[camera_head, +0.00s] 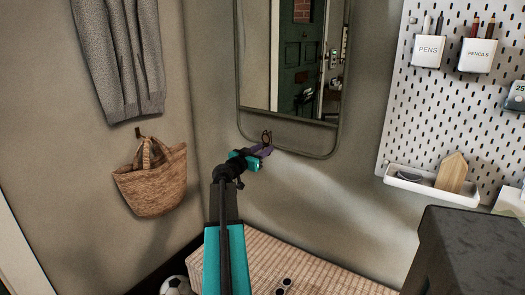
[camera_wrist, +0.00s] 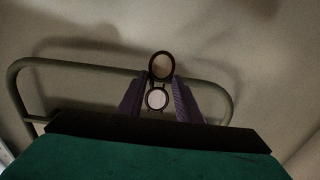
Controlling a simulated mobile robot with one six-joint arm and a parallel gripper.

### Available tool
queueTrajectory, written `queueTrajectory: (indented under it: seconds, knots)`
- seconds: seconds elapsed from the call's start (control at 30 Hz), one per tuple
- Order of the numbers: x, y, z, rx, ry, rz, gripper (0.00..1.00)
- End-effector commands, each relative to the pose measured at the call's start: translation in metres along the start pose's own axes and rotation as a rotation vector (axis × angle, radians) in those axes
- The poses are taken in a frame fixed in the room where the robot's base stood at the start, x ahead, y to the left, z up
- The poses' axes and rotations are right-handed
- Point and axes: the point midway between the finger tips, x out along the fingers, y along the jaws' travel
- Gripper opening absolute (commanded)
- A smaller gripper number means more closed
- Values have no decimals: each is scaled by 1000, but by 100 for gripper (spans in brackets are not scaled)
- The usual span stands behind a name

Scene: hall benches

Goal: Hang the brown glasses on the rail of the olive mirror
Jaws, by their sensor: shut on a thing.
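The olive mirror (camera_head: 241,60) hangs on the wall, its thin tube rail (camera_head: 300,153) looping below the glass. In the wrist view the olive rail (camera_wrist: 80,65) curves behind my fingers. My gripper (camera_head: 262,151), with purple fingers, is in front of the rail's lower left part. It is shut on the brown glasses (camera_head: 267,137). In the wrist view the glasses' two round, dark-rimmed lenses (camera_wrist: 162,66) stand one above the other between the fingertips (camera_wrist: 160,95). The glasses overlap the rail in view; I cannot tell whether they touch it.
A woven basket (camera_head: 152,181) and a grey garment (camera_head: 118,55) hang at the left. A white pegboard (camera_head: 405,105) with cups and a tray (camera_head: 430,190) is at the right. A pale slatted bench (camera_head: 250,262) below bears small dark round items (camera_head: 286,282). A ball (camera_head: 173,286) lies lower left.

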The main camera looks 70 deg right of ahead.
Motion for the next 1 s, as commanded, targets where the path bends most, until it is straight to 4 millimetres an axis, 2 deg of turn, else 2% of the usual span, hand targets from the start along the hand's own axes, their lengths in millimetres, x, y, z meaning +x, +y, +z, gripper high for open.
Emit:
queueTrajectory:
  seconds: [0.03,1.0]
  knots:
    - [2,1,16,5,-20,4,0]
    - [0,0,32,6,-12,0,0]
